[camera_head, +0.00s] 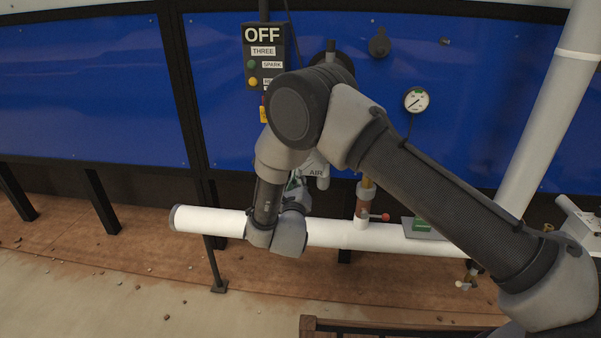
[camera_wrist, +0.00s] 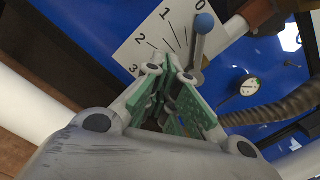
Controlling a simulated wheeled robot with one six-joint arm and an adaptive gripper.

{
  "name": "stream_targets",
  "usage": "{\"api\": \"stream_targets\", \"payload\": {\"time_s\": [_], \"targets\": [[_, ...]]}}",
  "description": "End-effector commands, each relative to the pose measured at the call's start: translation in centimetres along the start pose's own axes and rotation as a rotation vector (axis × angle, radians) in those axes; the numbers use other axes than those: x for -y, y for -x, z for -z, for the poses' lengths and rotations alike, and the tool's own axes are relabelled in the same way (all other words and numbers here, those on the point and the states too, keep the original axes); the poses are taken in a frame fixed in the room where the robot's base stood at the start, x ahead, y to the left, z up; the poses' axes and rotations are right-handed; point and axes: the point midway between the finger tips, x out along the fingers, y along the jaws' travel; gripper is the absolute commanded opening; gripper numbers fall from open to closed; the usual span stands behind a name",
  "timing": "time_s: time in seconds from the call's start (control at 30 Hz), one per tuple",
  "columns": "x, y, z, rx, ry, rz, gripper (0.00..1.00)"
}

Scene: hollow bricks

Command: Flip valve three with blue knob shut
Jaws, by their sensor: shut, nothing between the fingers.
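The valve lever with a blue knob (camera_wrist: 203,23) shows at the top of the wrist view. Its grey rod runs down from the knob to beside my fingertips. A white dial plate (camera_wrist: 148,42) marked 0 to 3 lies behind it. The lever lies near the 0 side of the scale. My gripper (camera_wrist: 172,72) is shut and empty, with its green-padded fingers together just left of the lever's rod. I cannot tell whether they touch. In the head view my arm hides the blue knob and most of the gripper.
A sign box reading OFF and THREE (camera_head: 263,52) hangs on the blue wall. A white horizontal pipe (camera_head: 210,221) runs below my wrist. A gauge (camera_head: 416,100) and a ribbed hose (camera_wrist: 275,108) are nearby.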

Motion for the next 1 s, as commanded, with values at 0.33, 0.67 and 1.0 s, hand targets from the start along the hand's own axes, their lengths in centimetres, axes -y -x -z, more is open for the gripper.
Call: {"api": "stream_targets", "payload": {"time_s": [0.33,0.67,1.0], "targets": [[-0.2,4.1,-0.1,0.001,0.001,-0.001,0.00],[-0.2,4.2,-0.1,0.000,0.001,0.000,0.00],[-6.8,6.0,6.1,-0.144,0.585,-0.378,0.00]]}}
